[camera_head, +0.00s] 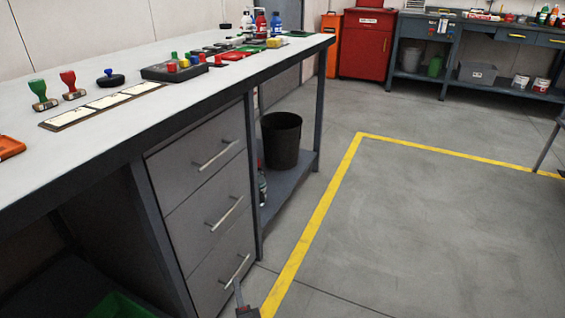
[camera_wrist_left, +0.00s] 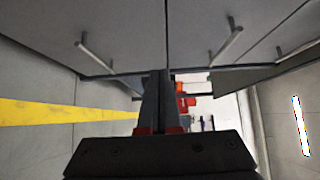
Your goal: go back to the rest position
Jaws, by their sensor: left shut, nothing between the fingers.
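My left gripper (camera_head: 238,287) shows at the bottom edge of the head view, in front of the lowest drawer of the grey workbench cabinet. Its tip appears close to the lowest drawer handle (camera_head: 234,271); I cannot tell whether they touch. In the left wrist view the two fingers (camera_wrist_left: 159,75) are together with nothing between them. Drawer fronts with bar handles (camera_wrist_left: 228,42) fill the upper part of that view. All three drawers (camera_head: 204,167) look closed in the head view. My right gripper is not in view.
The workbench top (camera_head: 110,67) holds stamps, a long card strip (camera_head: 102,105) and bottles. A black bin (camera_head: 281,140) stands on the lower shelf. A red cabinet (camera_head: 365,45) stands at the back. The floor right of the yellow line (camera_head: 310,232) is clear.

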